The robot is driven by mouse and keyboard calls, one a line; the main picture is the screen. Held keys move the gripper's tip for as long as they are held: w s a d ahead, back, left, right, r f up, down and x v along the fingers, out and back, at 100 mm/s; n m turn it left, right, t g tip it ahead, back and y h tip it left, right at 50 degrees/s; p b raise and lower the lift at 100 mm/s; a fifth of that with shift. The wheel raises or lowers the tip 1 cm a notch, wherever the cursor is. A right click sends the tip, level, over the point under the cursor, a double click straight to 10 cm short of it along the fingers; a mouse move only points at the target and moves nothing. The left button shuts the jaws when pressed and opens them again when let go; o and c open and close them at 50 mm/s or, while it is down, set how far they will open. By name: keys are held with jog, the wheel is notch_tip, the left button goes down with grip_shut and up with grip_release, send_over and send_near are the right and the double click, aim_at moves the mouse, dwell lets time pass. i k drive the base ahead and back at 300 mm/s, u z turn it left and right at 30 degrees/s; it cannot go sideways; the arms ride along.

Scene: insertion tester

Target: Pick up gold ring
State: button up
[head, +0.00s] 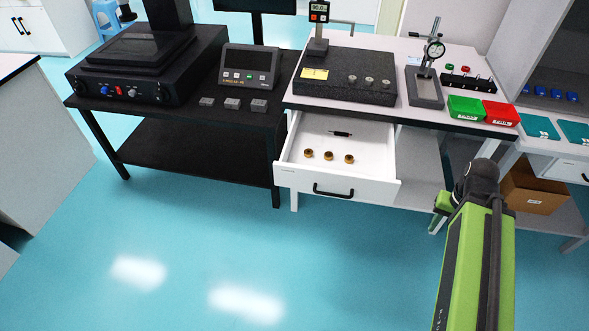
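Three gold rings lie in a row in the open white drawer (385,187): a left ring (308,153), a middle ring (328,155) and a right ring (349,159). They sit apart from each other near the drawer's front. My gripper (437,222) is at the end of my green arm, to the right of the drawer and apart from the rings. Most of it is hidden behind my arm, so its fingers are not clear and I cannot tell whether it is open or shut.
A small dark pen-like tool (340,133) lies behind the rings in the drawer. The drawer has a black handle (333,190). Above it, a black plate (345,85) holds several small metal parts. A black table (190,160) stands left. The blue floor in front is clear.

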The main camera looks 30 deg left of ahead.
aim_at(308, 153)
jog(key=u, duration=0.75)
jog(key=k, duration=0.25)
jog(key=u, duration=2.9)
jog(key=k, duration=1.15)
jog(key=z, duration=1.3)
jog(key=i, duration=1.8)
jog(key=u, duration=0.55)
